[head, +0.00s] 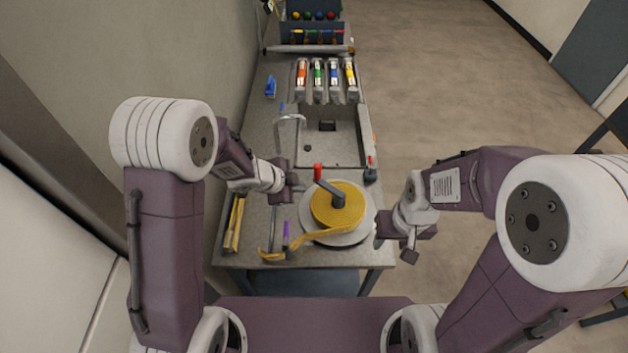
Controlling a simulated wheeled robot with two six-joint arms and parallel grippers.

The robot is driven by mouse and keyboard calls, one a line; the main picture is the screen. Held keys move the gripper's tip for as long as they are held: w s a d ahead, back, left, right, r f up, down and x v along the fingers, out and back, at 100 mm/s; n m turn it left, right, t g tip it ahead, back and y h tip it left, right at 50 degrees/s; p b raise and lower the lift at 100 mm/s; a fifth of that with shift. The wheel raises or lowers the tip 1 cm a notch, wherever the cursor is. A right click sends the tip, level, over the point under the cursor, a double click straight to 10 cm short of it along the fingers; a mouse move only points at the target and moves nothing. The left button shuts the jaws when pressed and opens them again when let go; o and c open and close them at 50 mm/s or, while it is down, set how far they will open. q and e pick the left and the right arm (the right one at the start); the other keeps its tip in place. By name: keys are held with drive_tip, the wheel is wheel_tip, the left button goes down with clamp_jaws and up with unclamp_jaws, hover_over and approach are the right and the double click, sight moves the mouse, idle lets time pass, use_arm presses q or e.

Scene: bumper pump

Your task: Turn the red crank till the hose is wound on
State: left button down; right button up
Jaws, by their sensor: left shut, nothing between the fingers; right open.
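The red crank handle (318,172) stands up at the end of a dark crank arm (330,187) on top of the reel. The yellow hose (350,207) lies coiled on the round grey reel base (358,237), and a loose length (300,243) runs off to the left across the worktop. My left gripper (298,188) is shut and empty, just left of the red handle and apart from it. My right gripper (380,238) is open and empty, at the right edge of the reel base near the bench edge.
A sink basin (335,140) with a tap (290,120) lies behind the reel. A purple tool (286,235) and yellow-handled tools (235,222) lie at the left front. A blue item (270,87) sits far left.

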use_arm(q)
drive_tip(key=b, duration=0.1)
approach(321, 182)
wheel_tip(321, 182, down, 3)
drive_tip(key=s+d, duration=0.1)
drive_tip(key=s, duration=0.2)
drive_tip(key=w+p, duration=0.2)
drive_tip(key=w, duration=0.1)
drive_tip(key=w+p, duration=0.1)
drive_tip(key=shift+w+d+f, duration=0.15)
drive_tip(key=shift+w+d, duration=0.2)
use_arm(e)
wheel_tip(321, 182, up, 2)
drive_tip(key=shift+w+a+r, duration=0.1)
drive_tip(key=shift+a, duration=0.05)
use_arm(q)
drive_tip(key=shift+w, duration=0.1)
